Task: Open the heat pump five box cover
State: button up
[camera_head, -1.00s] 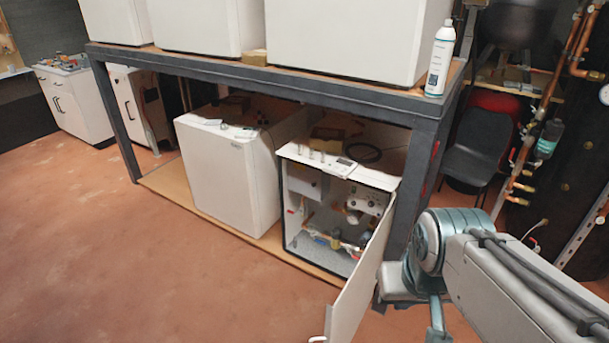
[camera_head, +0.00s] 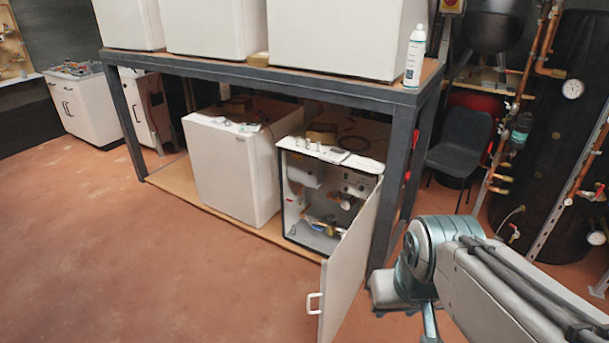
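The opened heat pump box (camera_head: 290,205) stands on the low shelf under the dark metal frame, at its right end. Its white cover (camera_head: 347,265) is hinged on the right side and swung wide open toward me. A white handle (camera_head: 313,303) sits on the cover's left edge. Pipes, valves and a grey control panel (camera_head: 357,183) show inside the box. My arm reaches in from the lower right, to the right of the cover.
A closed white box (camera_head: 228,175) stands left of the open one. The frame's right leg (camera_head: 393,190) is close behind the cover. A black chair (camera_head: 460,145) and pipework are at right. The floor (camera_head: 130,255) at left is clear.

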aim_at(302, 169)
jog(key=u, duration=0.7)
jog(key=i, duration=1.1)
jog(key=u, duration=0.65)
jog(key=i, duration=1.65)
jog(key=z, duration=1.05)
jog(key=i, duration=0.55)
jog(key=z, duration=0.25)
